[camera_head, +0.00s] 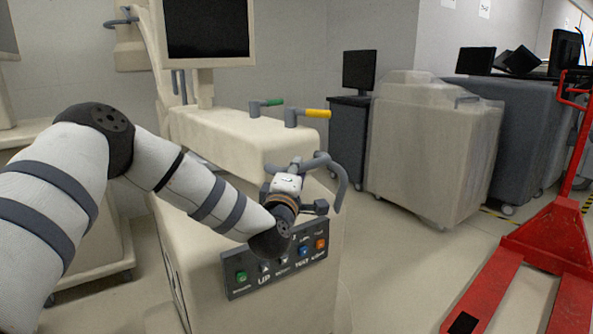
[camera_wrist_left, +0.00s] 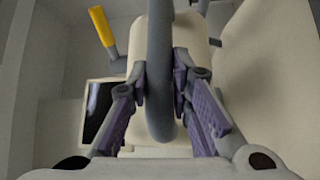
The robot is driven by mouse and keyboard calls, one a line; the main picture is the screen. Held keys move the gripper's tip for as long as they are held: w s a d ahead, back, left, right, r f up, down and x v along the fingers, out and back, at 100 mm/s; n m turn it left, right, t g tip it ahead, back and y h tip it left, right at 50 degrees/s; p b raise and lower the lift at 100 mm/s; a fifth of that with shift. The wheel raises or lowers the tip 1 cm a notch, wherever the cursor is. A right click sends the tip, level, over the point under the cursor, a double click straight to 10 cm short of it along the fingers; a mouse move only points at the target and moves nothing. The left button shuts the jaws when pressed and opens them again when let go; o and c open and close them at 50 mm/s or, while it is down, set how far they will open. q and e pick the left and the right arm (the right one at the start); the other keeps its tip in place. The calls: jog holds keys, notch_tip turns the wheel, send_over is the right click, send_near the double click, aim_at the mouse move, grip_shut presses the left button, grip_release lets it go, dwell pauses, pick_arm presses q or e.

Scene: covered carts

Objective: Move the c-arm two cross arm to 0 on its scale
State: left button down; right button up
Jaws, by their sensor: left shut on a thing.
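The c-arm machine (camera_head: 225,130) is a cream cart body in the middle of the head view. A curved grey handle (camera_head: 341,182) sticks out at its front, above a dark button panel (camera_head: 250,285). My left gripper (camera_head: 298,170) is at this handle. In the left wrist view its purple-padded fingers (camera_wrist_left: 161,95) are shut on the handle (camera_wrist_left: 159,45), one on each side of the bar. A green-tipped lever (camera_head: 266,103) and a yellow-tipped lever (camera_head: 308,113) stand on top. I cannot make out the cross arm's scale or its zero mark. My right gripper is out of view.
A monitor (camera_head: 208,30) stands on the machine's back. A plastic-covered cart (camera_head: 425,140) and a dark cabinet (camera_head: 347,140) stand behind to the right. A red pallet jack (camera_head: 545,235) is at the right. The floor (camera_head: 400,265) between machine and jack is clear.

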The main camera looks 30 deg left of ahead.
pick_arm(q)
jog(key=shift+s+a, duration=0.45)
jog(key=shift+a, duration=0.15)
jog(key=shift+s+r, duration=0.1)
jog(key=shift+s, duration=0.1)
jog(key=c, duration=1.9)
grip_release()
jog(key=shift+s+r, duration=0.1)
jog(key=shift+r, duration=0.05)
jog(key=o, duration=0.5)
jog(key=shift+a, duration=0.1)
jog(key=shift+c, duration=0.2)
jog(key=shift+w+f, duration=0.2)
jog(key=shift+w, duration=0.1)
jog(key=shift+s+d, duration=0.35)
jog(key=shift+d, duration=0.05)
jog(key=v, duration=1.1)
jog(key=shift+s, duration=0.2)
jog(key=shift+a, duration=0.1)
